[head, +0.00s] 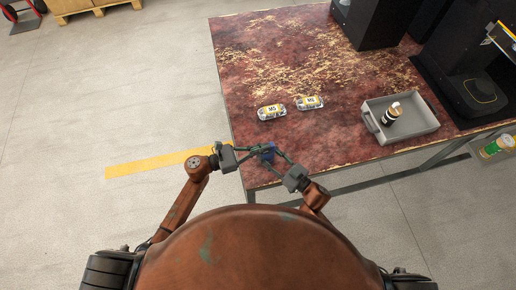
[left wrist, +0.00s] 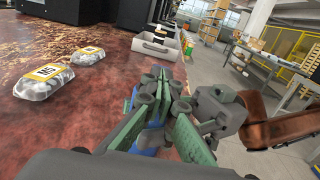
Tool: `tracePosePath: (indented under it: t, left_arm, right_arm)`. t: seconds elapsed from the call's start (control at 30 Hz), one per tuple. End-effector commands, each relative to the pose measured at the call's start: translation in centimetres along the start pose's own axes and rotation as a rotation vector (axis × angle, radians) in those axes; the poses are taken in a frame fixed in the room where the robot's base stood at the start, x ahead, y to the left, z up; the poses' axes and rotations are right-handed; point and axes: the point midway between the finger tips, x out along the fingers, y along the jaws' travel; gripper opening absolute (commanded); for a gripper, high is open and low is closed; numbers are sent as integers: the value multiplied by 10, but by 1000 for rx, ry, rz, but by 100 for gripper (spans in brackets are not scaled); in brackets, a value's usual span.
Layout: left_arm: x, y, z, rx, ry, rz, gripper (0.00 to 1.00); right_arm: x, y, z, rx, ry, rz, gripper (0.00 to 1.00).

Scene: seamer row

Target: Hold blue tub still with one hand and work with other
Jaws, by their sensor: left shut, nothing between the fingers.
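The blue tub (head: 266,156) is near the front left edge of the table, mostly hidden behind my two grippers. A bit of its blue shows in the left wrist view (left wrist: 150,140), below the fingers. My left gripper (head: 259,150) comes in from the left and is shut and empty, with its fingertips at the tub's top. My right gripper (head: 276,153) reaches in from the right, its fingers close to the left ones over the tub. Fingers of both grippers overlap in the left wrist view, so I cannot tell whether the right one is open or touches the tub.
Two clear packs with yellow labels, a left one (head: 271,112) and a right one (head: 309,103), lie behind the tub. A grey tray (head: 421,128) holding a dark jar (head: 391,114) stands at the right. Black machines (head: 378,22) stand at the back. The table's left part is clear.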

Motion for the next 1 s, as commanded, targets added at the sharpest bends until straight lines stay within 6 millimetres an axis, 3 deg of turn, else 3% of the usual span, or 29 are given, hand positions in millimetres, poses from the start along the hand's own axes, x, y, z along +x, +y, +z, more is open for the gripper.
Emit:
tracePosePath:
  t: [0.23, 0.37, 0.8, 1.0]
  left_arm:
    - [-1, 0, 0, 0, 0, 0, 0]
    - [-12, 0, -1, -1, 1, 1, 0]
    - [-105, 0, -2, -1, 3, 2, 0]
    - [-132, 0, -1, 0, 1, 1, 0]
  right_arm:
    - [0, -2, 0, 0, 0, -3, 12]
    - [0, -2, 0, 0, 0, -2, 12]
    - [0, -1, 0, 1, 0, -2, 12]
    - [0, -1, 0, 1, 0, -1, 12]
